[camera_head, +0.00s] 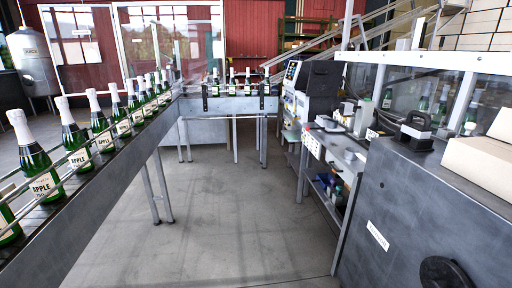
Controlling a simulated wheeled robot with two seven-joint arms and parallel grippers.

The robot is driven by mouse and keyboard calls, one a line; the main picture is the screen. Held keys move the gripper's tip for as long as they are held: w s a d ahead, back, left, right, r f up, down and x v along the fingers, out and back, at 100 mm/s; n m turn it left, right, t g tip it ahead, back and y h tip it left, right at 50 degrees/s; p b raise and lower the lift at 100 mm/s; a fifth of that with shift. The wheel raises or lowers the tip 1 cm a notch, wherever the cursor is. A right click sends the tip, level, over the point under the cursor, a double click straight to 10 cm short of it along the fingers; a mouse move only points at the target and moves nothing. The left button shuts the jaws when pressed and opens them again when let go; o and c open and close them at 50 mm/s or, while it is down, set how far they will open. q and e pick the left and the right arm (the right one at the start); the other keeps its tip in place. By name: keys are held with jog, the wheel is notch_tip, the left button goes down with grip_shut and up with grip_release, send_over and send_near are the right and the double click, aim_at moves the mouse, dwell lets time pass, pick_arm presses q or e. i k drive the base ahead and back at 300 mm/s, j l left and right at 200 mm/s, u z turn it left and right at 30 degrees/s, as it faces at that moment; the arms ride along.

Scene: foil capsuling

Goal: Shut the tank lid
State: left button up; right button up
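A steel tank (36,62) with a small label stands at the far left back, partly cut by the picture's edge; I cannot make out the state of a lid on it. On the right, a large grey metal housing (425,205) has a black-handled piece (416,131) on its top and a black round part (446,272) low on its front. I cannot tell whether that piece is the tank lid. Neither of my grippers is in view.
A conveyor (95,205) with several foil-topped green bottles (75,140) runs along the left and across the back. A bench (330,150) and a machine (310,90) stand on the right. White boxes (482,160) lie at the right edge. The middle floor is clear.

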aim_at(325, 78)
jog(key=i+l+z, duration=0.1)
jog(key=i+z, duration=0.15)
jog(key=i, duration=0.35)
jog(key=i+z, duration=0.2)
jog(key=i, duration=0.4)
jog(key=i+j+z, duration=0.25)
jog(key=i, duration=0.35)
jog(key=i+j+z, duration=0.25)
jog(key=i, duration=0.35)
jog(key=i+j, duration=0.25)
jog(key=i, duration=0.15)
jog(key=i+j+z, duration=0.1)
jog(key=i+j, duration=0.15)
jog(key=i, duration=0.2)
jog(key=i+j, duration=0.25)
jog(key=i, duration=0.15)
